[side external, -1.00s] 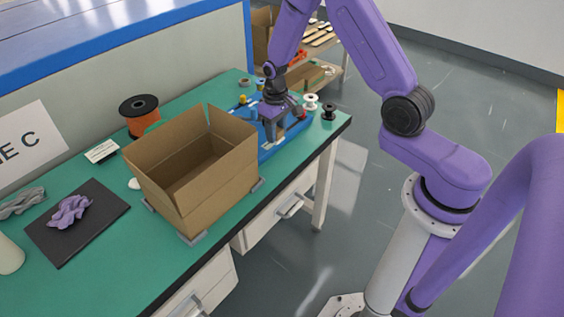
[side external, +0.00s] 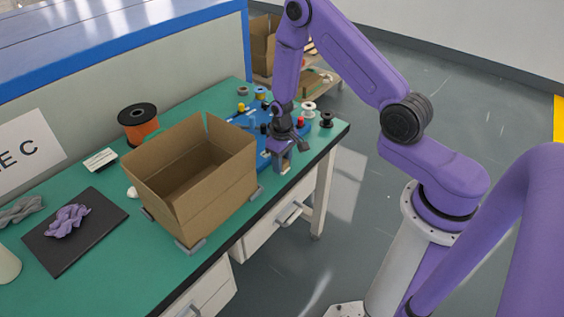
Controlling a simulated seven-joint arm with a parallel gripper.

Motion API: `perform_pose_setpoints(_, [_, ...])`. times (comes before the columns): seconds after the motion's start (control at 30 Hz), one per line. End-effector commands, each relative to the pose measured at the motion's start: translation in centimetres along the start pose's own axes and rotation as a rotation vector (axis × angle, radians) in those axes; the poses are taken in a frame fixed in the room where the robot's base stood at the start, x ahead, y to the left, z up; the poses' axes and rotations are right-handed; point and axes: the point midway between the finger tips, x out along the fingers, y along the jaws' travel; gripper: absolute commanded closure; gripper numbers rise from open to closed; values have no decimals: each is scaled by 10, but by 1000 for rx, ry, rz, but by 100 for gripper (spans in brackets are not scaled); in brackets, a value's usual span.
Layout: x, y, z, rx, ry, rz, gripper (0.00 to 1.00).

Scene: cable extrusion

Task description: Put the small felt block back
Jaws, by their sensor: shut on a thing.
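My gripper (side external: 283,166) points down just in front of the blue board (side external: 262,156), near the front edge of the green bench and to the right of the open cardboard box. Its jaws are shut on a small pale, brownish piece (side external: 286,169), which I take to be the small felt block. The fingers hide most of it. I cannot tell whether its underside touches the bench top. Small yellow, black and red pieces stand on and around the blue board, and my wrist covers part of the board.
The open cardboard box (side external: 232,178) stands close to the left of my gripper, with tall flaps. A white spool (side external: 308,109) and a black spool (side external: 326,119) stand behind to the right. An orange spool (side external: 138,126) and a dark mat (side external: 92,243) are farther left.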

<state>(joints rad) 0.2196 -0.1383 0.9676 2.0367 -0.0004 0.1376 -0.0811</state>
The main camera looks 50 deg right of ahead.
Motion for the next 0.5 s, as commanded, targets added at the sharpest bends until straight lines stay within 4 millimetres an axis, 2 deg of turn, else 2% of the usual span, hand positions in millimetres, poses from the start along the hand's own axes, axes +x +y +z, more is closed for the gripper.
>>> perform_pose_setpoints(0.43, [6, 0, 0, 0, 1, 0, 88])
perform_pose_setpoints(0.47, [5, 0, 0, 0, 2, 0, 50])
perform_pose_setpoints(0.5, [5, 0, 0, 0, 2, 0, 37])
